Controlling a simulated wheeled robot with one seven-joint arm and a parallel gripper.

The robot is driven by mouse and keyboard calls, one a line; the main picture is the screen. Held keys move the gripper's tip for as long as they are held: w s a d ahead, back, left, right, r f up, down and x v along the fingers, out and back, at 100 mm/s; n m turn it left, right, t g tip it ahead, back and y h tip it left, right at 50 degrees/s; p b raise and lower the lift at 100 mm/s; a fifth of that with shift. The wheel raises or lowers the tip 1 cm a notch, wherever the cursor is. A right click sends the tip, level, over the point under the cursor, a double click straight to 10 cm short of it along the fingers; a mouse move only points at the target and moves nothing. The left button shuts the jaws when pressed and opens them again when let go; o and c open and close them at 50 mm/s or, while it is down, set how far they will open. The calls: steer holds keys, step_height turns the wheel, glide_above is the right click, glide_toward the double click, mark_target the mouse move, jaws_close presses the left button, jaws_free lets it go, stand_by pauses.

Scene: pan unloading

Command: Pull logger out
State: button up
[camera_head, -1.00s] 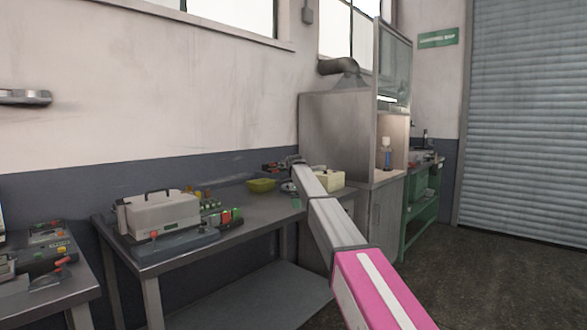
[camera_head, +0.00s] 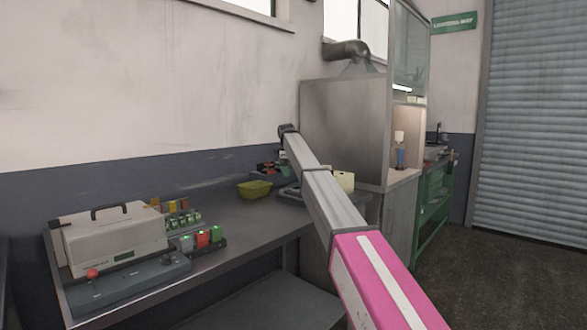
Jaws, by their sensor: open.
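Small upright devices stand in a dark dock (camera_head: 208,247) at the right front of the grey case on the left bench. A red one (camera_head: 202,239) sits between green-faced ones (camera_head: 215,233); these may be the loggers, but no label is readable. My arm reaches from the lower right to a dark wrist above the back of the bench.
A pale case (camera_head: 112,239) with a black handle sits on a blue-grey base. Several orange and green small items stand behind the dock. A yellow-green bowl (camera_head: 255,189) is farther back on the bench (camera_head: 245,222). A metal hood cabinet (camera_head: 345,130) stands behind my arm.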

mark_target(297, 195)
steer(key=f, duration=0.3)
steer(key=d+f, duration=0.1)
steer(key=f, duration=0.6)
steer(key=shift+w+d+f, duration=0.3)
steer(key=shift+w+d, duration=0.05)
steer(key=shift+w, duration=0.05)
steer(key=c, duration=1.2)
steer(key=o, duration=0.4)
steer(key=shift+c, duration=1.3)
